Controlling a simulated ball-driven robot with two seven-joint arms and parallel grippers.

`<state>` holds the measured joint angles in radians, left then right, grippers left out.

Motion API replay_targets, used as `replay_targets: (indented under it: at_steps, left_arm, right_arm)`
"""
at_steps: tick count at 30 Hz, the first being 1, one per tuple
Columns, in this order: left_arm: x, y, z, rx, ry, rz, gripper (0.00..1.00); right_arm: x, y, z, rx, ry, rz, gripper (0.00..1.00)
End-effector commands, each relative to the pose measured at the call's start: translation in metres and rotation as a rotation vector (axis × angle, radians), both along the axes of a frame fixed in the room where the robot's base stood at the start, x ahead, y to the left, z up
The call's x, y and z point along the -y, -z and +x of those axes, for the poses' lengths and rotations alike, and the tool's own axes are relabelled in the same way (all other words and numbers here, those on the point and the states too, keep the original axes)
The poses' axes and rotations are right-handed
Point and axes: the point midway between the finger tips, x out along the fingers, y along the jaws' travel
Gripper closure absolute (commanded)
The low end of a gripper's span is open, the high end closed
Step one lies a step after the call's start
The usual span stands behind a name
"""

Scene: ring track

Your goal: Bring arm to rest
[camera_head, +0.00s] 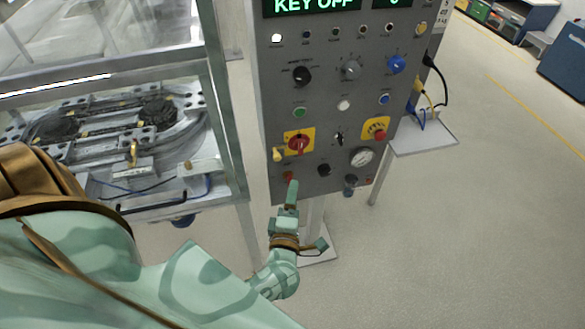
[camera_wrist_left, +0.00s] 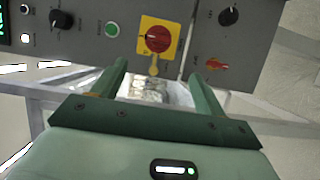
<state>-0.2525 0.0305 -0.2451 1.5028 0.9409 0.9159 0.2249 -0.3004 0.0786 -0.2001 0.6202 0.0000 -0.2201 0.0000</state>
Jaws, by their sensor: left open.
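My left arm (camera_head: 275,275) reaches in from the bottom left in the head view, and its gripper (camera_head: 291,190) is in front of the lower left part of a grey control panel (camera_head: 325,105). In the left wrist view the gripper (camera_wrist_left: 160,78) has its two fingers apart with nothing held between them. The panel's red rotary switch on a yellow plate (camera_wrist_left: 157,38) is just beyond the fingers in that view. In the head view this red switch (camera_head: 299,142) is above the fingertips, with a small red knob (camera_head: 289,175) close to them. My right gripper is not in view.
A metal-framed enclosure (camera_head: 225,110) with machinery inside stands left of the panel. The panel display reads "KEY OFF". A small white shelf (camera_head: 425,137) with cables juts out at the panel's right. Open floor (camera_head: 470,230) lies to the right, with blue cabinets (camera_head: 566,60) at the far right.

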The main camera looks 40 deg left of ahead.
Motion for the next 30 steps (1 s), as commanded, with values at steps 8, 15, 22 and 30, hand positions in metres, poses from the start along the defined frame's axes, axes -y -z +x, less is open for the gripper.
replay_targets:
  at_steps: [8,15,22,30]
  left_arm:
    - [0.000,0.000,0.000,0.000,0.000,0.000,0.27]
    - [0.022,0.010,0.007,-0.084,0.134,0.143,0.27]
    - [0.081,0.173,-0.054,-0.582,0.700,0.751,0.27]
    - [0.060,0.344,-0.228,-1.106,1.324,1.182,0.27]
  right_arm:
    - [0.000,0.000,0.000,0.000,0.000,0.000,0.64]
    - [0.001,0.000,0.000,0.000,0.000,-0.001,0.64]
    - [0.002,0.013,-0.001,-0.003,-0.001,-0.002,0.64]
    - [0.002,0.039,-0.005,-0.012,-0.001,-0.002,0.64]
